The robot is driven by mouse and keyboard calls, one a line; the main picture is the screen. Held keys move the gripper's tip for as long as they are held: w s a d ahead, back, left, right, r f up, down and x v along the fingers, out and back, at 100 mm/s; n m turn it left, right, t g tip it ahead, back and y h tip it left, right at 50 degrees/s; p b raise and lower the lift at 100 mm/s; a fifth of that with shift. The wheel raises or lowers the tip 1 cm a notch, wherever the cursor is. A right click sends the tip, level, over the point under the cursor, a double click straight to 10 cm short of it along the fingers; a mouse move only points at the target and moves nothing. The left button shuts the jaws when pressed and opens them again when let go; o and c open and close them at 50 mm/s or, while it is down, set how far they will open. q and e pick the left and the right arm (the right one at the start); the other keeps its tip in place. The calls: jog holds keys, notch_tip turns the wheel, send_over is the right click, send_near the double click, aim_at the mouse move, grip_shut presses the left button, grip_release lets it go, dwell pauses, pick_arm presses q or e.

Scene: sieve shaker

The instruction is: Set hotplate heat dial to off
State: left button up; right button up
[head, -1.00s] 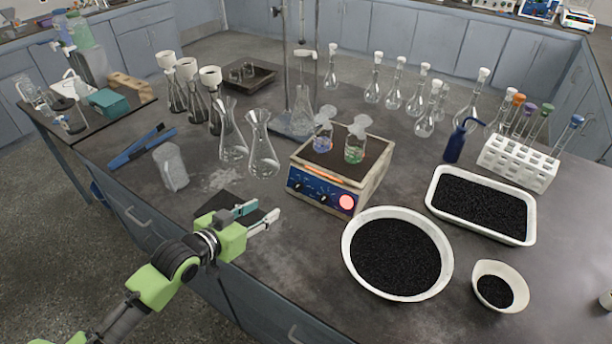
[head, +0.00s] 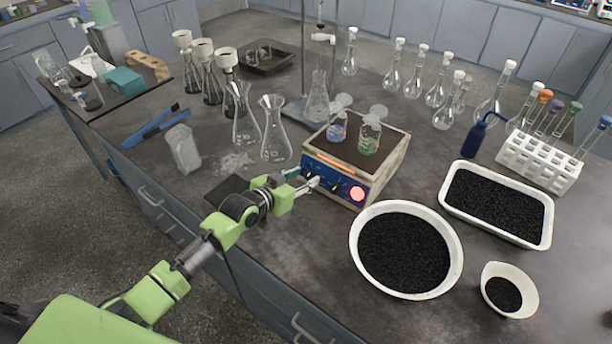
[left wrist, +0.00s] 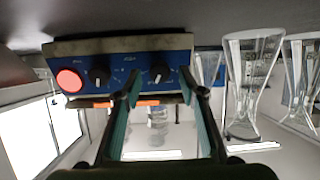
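The hotplate (head: 345,178) stands on the bench with a blue front panel, two dark dials and a lit red round button (head: 357,193). In the upside-down left wrist view, the panel shows the button (left wrist: 70,80), one dial (left wrist: 99,76) beside it and the other dial (left wrist: 159,73) farther right. The panel's lettering is too small to read. My left gripper (head: 303,179) is at the panel's left end in the head view. In the left wrist view its fingers (left wrist: 160,80) are apart, one each side of the farther dial; contact cannot be told. My right gripper is not in view.
Two small stoppered flasks (head: 369,136) stand on the hotplate. Conical flasks (head: 275,140) stand close left of it. A round bowl of black grains (head: 454,275) lies to its right. Bare bench edge lies in front of the hotplate.

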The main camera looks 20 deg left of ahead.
pick_arm(q)
jog(key=shift+x, duration=0.95)
jog(key=shift+s, duration=0.1)
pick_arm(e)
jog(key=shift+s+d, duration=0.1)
pick_arm(q)
grip_shut()
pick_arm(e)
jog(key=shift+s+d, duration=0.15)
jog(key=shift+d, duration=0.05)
